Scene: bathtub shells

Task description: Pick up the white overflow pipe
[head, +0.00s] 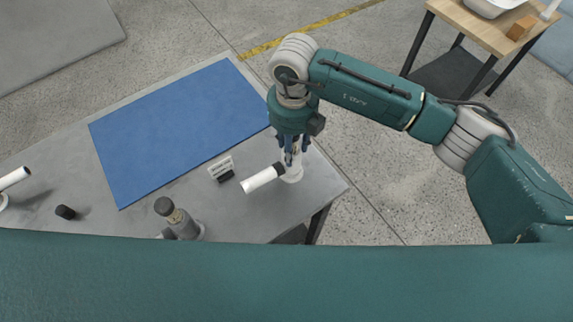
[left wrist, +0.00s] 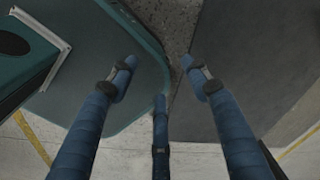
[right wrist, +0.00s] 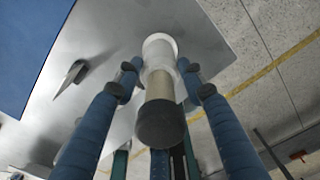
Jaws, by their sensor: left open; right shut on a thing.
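In the right wrist view, the pipe (right wrist: 158,48) sits between the fingers, with a dark round end (right wrist: 160,124) toward the camera. Whether it touches the table is hard to tell. My left gripper (left wrist: 160,75) is open and empty; it is out of the head view.
The grey table (head: 310,187) carries a blue mat (head: 180,130), a small label stand (head: 221,168), a grey bottle-like part (head: 181,222), a black cap (head: 65,212) and another white pipe (head: 14,178) at far left. A wooden side table (head: 480,25) stands at upper right.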

